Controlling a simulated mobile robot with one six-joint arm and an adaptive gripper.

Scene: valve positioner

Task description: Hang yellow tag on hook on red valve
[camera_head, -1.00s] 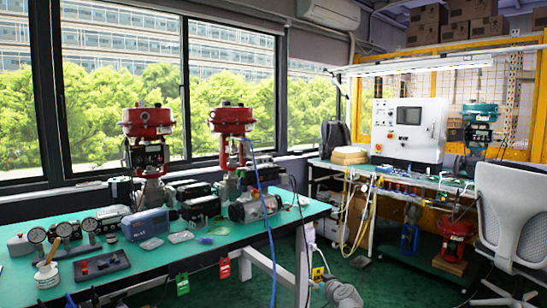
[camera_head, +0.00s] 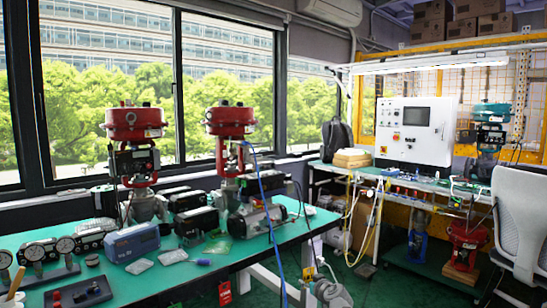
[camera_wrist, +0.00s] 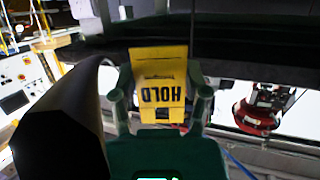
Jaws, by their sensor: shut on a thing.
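The yellow tag (camera_wrist: 158,64) reads HOLD upside down in the wrist view. My gripper (camera_wrist: 160,78) is shut on it, with one finger at each side. Red valves stand on the green table at left (camera_head: 134,124) and mid-table (camera_head: 229,121). Another red valve (camera_head: 467,243) stands low under the far bench. One red valve (camera_wrist: 255,115) shows at right in the wrist view, apart from the tag. I cannot make out a hook.
The green table (camera_head: 195,262) carries gauges, a blue box (camera_head: 133,242) and grey devices. A red tag (camera_head: 225,293) hangs at its front edge. A blue hose (camera_head: 268,210) hangs before the second valve. An office chair (camera_head: 520,220) stands right. Floor between table and bench is partly clear.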

